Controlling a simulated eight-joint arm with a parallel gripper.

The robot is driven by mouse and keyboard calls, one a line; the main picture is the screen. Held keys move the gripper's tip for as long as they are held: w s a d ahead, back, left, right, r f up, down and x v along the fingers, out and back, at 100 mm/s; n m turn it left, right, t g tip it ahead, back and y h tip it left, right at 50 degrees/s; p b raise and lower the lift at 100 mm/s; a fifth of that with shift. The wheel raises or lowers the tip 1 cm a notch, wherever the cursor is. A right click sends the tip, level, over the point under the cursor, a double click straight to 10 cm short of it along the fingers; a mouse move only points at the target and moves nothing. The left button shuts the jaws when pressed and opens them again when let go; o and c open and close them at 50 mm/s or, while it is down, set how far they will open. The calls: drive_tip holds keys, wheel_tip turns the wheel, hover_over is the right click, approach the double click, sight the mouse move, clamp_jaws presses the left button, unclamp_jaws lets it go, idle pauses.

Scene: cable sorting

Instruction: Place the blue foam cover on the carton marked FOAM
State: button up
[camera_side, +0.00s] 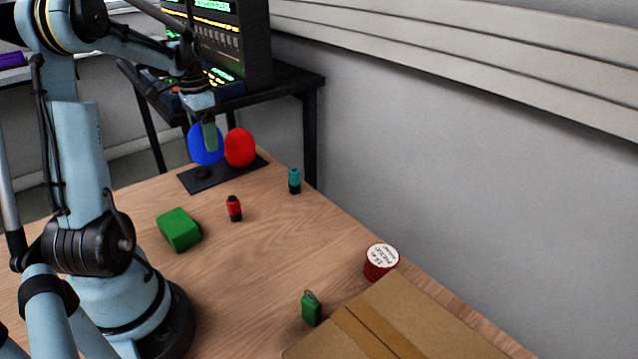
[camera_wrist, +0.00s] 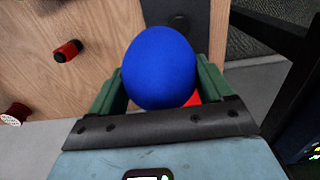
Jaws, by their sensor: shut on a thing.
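The blue foam cover (camera_side: 205,150) is a rounded egg shape at the back of the table, above a flat black base (camera_side: 227,178). My gripper (camera_side: 210,134) is shut on it from above. In the wrist view the blue cover (camera_wrist: 160,66) sits between the two green fingers of my gripper (camera_wrist: 158,88). I cannot tell whether it still touches a support below. A brown carton (camera_side: 395,325) lies at the front right, partly out of frame; no FOAM marking is readable on it.
A red foam cover (camera_side: 240,147) stands close right of the blue one. A green block (camera_side: 179,230), a red-and-black connector (camera_side: 234,208), a teal one (camera_side: 294,180), a red labelled roll (camera_side: 381,261) and a green piece (camera_side: 311,308) lie on the table. A wall runs along the right.

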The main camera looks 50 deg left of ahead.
drive_tip(key=w+d+r+m, duration=0.3)
drive_tip(key=w+d, duration=0.2)
drive_tip(key=d, duration=0.7)
drive_tip(key=w+d+r+m, duration=0.3)
drive_tip(key=w+d, duration=0.1)
drive_tip(key=d, duration=0.8)
drive_tip(key=w+d+r+m, duration=0.3)
drive_tip(key=w+d, duration=0.2)
drive_tip(key=d, duration=0.8)
drive_tip(key=s+d+r+m, duration=0.1)
drive_tip(key=s+d+m, duration=0.15)
drive_tip(key=d, duration=0.55)
drive_tip(key=s+d+r+m, duration=0.2)
drive_tip(key=s+d, duration=0.1)
drive_tip(key=d, duration=0.6)
drive_tip(key=s+d+r+m, duration=0.2)
drive_tip(key=s+d+m, duration=0.3)
drive_tip(key=s+d, duration=0.75)
drive_tip(key=shift+n, duration=0.25)
drive_tip(key=shift+a+f, duration=0.1)
drive_tip(key=shift+f, duration=3.8)
drive_tip(key=shift+f, duration=0.1)
